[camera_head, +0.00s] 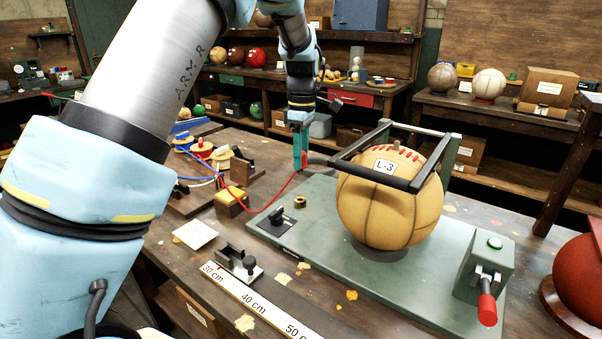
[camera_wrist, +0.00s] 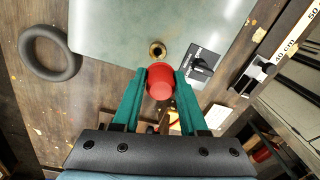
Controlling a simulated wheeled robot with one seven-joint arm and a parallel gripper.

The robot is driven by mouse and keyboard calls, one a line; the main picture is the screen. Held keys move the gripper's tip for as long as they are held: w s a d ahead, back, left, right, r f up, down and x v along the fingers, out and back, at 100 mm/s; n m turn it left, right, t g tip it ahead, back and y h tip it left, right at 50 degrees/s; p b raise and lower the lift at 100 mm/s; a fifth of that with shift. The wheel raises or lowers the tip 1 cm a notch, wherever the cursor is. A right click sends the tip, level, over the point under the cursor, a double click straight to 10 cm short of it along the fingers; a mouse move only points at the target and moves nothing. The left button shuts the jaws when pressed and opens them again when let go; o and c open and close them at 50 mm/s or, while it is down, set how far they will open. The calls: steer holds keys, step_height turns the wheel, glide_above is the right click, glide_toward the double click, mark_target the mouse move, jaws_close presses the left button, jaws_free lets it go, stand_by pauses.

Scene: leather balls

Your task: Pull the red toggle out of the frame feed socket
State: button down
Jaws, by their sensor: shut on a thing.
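My gripper (camera_head: 301,155) has teal fingers and is shut on the red toggle (camera_head: 304,160), above the rear left part of the green base plate (camera_head: 330,270). In the wrist view my gripper (camera_wrist: 161,78) holds the round red toggle (camera_wrist: 160,84) between its fingertips. A brass socket ring (camera_head: 300,202) sits on the plate below and apart from the toggle. The socket (camera_wrist: 157,50) shows an open dark hole in the wrist view. A red cable (camera_head: 268,205) runs from near the gripper down to the left. The toggle's lower end is hidden.
A tan leather ball (camera_head: 385,205) labelled L-3 sits under a black bar (camera_head: 377,175) on the plate. A black switch panel (camera_head: 278,222) is beside the socket. A green box (camera_head: 485,265) with a red handle stands at right. A dark ring (camera_wrist: 48,52) lies off the plate.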

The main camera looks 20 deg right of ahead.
steer(key=shift+f+b, duration=0.55)
steer(key=shift+f, duration=0.7)
steer(key=shift+r, duration=0.1)
